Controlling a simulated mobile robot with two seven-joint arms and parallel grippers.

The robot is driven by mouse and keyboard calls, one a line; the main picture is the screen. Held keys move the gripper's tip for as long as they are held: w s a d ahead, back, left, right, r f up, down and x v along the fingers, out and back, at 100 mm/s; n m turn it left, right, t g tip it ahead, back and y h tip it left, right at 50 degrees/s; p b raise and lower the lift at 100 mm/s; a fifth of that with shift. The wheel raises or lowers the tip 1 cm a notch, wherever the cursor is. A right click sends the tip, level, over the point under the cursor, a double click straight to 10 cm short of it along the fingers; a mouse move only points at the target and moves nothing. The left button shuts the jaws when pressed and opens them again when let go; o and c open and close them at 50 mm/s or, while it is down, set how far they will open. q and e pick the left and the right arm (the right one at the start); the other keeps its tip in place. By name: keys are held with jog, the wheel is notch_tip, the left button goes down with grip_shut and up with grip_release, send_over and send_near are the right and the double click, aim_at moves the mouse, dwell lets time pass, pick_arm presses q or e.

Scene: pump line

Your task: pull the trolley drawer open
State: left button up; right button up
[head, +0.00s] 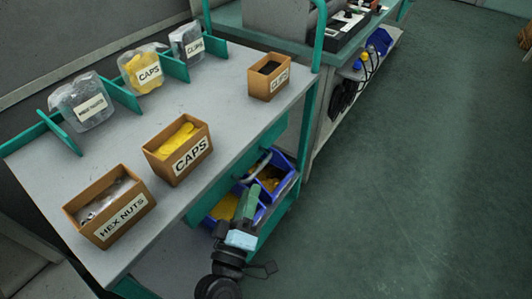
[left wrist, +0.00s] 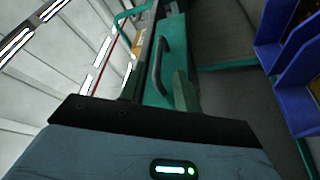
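The trolley (head: 225,85) has a grey top and teal frame. Its teal drawer (head: 223,184) sits under the top on the right side and looks shut. A curved grey handle (head: 254,166) is on the drawer front; in the left wrist view the handle (left wrist: 160,66) looks dark and lies ahead of my gripper. My left gripper (head: 251,198) is below and in front of the handle, apart from it. In the left wrist view, its green fingers (left wrist: 156,88) stand apart with nothing between them. My right gripper is not in view.
Blue bins (head: 284,180) with yellow parts stand on the shelf beneath the drawer, close to my left gripper. Cardboard boxes labelled caps (head: 178,150) and hex nuts (head: 110,207) stand on top. A workbench (head: 350,55) is behind. The green floor (head: 420,190) at right is clear.

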aim_at(259, 167)
pick_arm(q)
jog(key=x, duration=0.7)
jog(key=shift+w+d+r, duration=0.1)
jog(key=shift+w, duration=0.15)
grip_shut()
dwell(0.3)
